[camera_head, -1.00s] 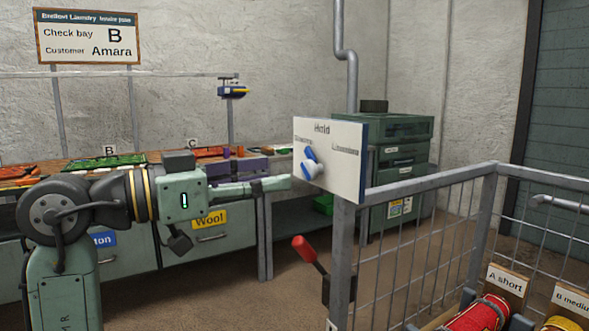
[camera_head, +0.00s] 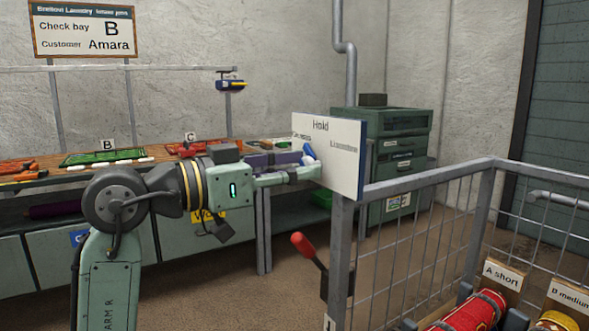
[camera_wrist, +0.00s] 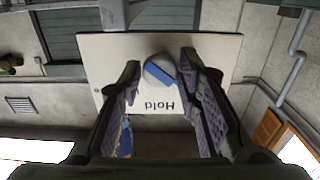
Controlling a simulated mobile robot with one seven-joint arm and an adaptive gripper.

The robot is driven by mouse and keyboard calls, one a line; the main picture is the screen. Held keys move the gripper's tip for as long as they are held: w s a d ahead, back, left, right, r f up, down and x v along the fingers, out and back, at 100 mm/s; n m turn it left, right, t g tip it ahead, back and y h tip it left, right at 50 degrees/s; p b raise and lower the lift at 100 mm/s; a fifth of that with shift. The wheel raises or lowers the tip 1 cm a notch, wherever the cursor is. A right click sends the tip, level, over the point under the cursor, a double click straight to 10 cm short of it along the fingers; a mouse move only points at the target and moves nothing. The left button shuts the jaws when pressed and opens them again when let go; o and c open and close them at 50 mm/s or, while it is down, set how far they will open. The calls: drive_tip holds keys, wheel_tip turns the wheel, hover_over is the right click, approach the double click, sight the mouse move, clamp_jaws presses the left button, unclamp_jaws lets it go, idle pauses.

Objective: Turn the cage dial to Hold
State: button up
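The cage dial (camera_head: 309,152) is a pale round knob with a blue pointer on a white panel (camera_head: 343,180). The panel reads "Hold" at top centre, with smaller labels at left and right. The blue pointer slants up and left, toward the side of the left label. My gripper (camera_head: 318,172) is at the panel in the head view and partly covers the knob. In the wrist view, which is upside down, the fingers of my gripper (camera_wrist: 160,70) are open on either side of the dial (camera_wrist: 159,70); I see gaps, but contact is unclear.
The panel stands on a corner post of a grey wire cage (camera_head: 425,180). A red-handled lever (camera_head: 304,247) is on the post below. A work table (camera_head: 40,175) with trays is behind my arm; green drawers (camera_head: 400,150) stand behind the panel.

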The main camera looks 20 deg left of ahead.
clamp_jaws()
drive_tip(key=shift+m, duration=0.3)
drive_tip(key=m+b, duration=0.3)
drive_tip(key=m, duration=0.6)
idle(0.3)
idle(0.3)
drive_tip(key=shift+o, duration=2.2)
unclamp_jaws()
